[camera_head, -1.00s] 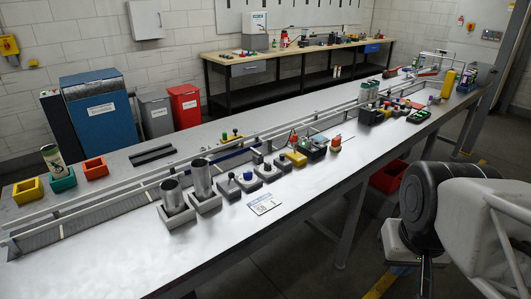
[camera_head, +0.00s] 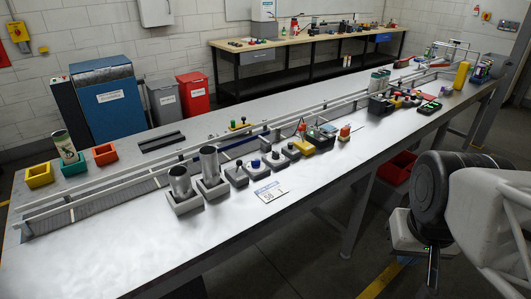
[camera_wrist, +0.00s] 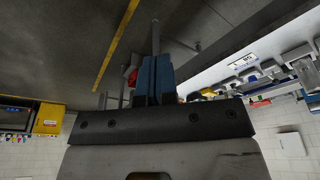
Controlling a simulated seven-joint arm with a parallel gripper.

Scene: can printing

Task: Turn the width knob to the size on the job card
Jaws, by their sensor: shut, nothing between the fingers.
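The job card (camera_head: 268,192) lies flat on the table's front part; it seems to read 58, and its small print is illegible. It also shows in the wrist view (camera_wrist: 243,62). A row of small grey blocks with knobs stands behind it, including a dark-knobbed block (camera_head: 236,175) and a blue-knobbed block (camera_head: 275,159). I cannot tell which is the width knob, nor read any scale. My gripper (camera_wrist: 154,62) shows blue fingers, shut and empty, over the floor off the table's front edge, apart from the knobs. The head view does not show its fingertips clearly.
Two metal cans (camera_head: 180,181) (camera_head: 209,163) stand in grey holders left of the knobs. A conveyor (camera_head: 95,200) with rails runs behind them. A red-topped button (camera_head: 344,131) stands to the right. The table front (camera_head: 180,250) is bare.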

